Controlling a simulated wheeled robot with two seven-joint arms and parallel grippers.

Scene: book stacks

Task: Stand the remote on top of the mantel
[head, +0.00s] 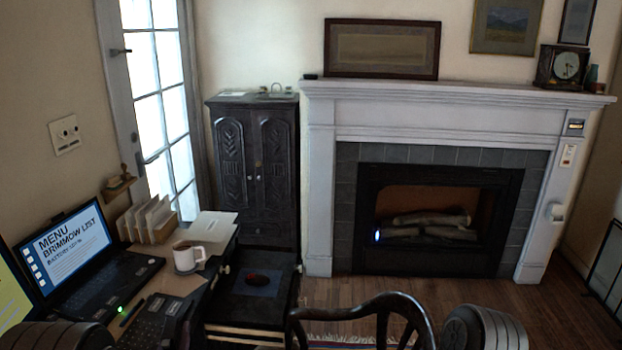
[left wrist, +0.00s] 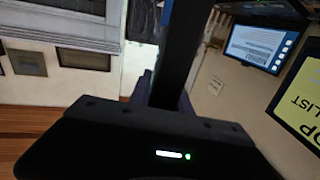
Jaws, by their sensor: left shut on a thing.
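In the left wrist view, which is upside down, my left gripper (left wrist: 165,94) is shut on a long dark bar, which I take to be the remote (left wrist: 182,52). The remote sticks out past the fingers, and its lower end is hidden between them. In the head view the left gripper is low at the left, hard to separate from the dark things on the desk. The white mantel (head: 450,91) stands across the room over the fireplace, well apart from the gripper. It also shows in the left wrist view (left wrist: 60,41). My right gripper is out of view.
On the mantel are a framed picture (head: 382,49), a clock (head: 566,66) and a small black item at the left end. A dark cabinet (head: 256,160) stands beside it. A desk with a laptop (head: 85,270) and mug (head: 187,256), and a chair (head: 375,305), are near me.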

